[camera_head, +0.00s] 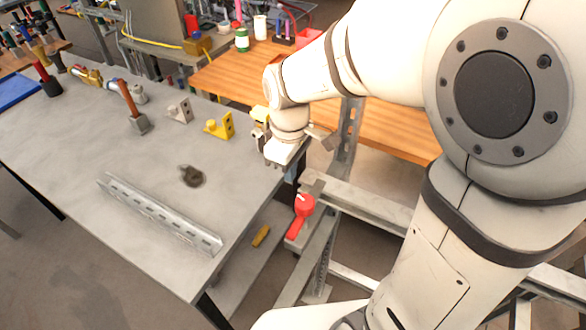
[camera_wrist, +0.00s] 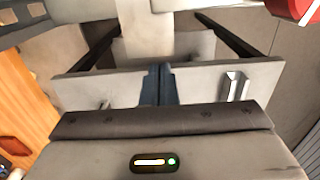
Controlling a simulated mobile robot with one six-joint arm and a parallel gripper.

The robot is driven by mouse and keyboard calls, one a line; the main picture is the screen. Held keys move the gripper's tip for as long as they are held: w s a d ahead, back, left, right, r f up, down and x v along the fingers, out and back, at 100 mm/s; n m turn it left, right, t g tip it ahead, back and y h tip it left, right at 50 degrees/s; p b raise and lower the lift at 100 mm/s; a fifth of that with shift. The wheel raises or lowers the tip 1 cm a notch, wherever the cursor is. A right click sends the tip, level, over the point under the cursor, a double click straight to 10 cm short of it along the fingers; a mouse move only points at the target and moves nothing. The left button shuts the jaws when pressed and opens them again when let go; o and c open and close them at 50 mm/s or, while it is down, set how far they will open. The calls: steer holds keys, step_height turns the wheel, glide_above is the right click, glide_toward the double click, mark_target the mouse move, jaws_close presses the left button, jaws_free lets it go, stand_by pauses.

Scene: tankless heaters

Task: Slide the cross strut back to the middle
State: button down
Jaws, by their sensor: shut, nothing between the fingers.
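A pale grey metal strut (camera_head: 372,202) runs crosswise in the frame beside the grey table, and I take it to be the cross strut. A red-handled part (camera_head: 304,206) sits at its left end. My gripper (camera_head: 290,172) points down near the table's right edge, above and left of this strut. In the wrist view its fingers (camera_wrist: 160,84) are shut with their blue pads together and nothing between them. Pale metal bars (camera_wrist: 143,30) lie beyond the fingers, and red (camera_wrist: 295,8) shows at the top right corner. My arm hides part of the frame.
The grey table (camera_head: 80,150) holds a slotted angle bar (camera_head: 160,213), a dark lump (camera_head: 191,176), a yellow bracket (camera_head: 220,126) and a hammer (camera_head: 130,106). A wooden bench (camera_head: 232,76) stands behind. An upright slotted post (camera_head: 346,132) rises close to my gripper.

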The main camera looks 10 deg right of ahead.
steer(key=w+a+r, duration=0.1)
steer(key=w+a, duration=0.1)
step_height(320, 180, up, 7)
steer(key=m+t, duration=0.2)
steer(key=m, duration=0.4)
glide_above(349, 197)
steer(key=w+a, duration=0.4)
steer(key=a, duration=0.1)
steer(key=shift+d+r+b, duration=0.1)
steer(key=shift+r+b, duration=0.1)
steer(key=shift+b, duration=0.1)
steer(key=s+d+f+m, duration=0.2)
steer(key=s+d+m, duration=0.1)
steer(key=s+d+f+m+t, duration=0.1)
steer(key=s+m, duration=0.1)
steer(key=shift+s+d+f, duration=0.15)
steer(key=shift+s+d, duration=0.05)
steer(key=shift+d, duration=0.2)
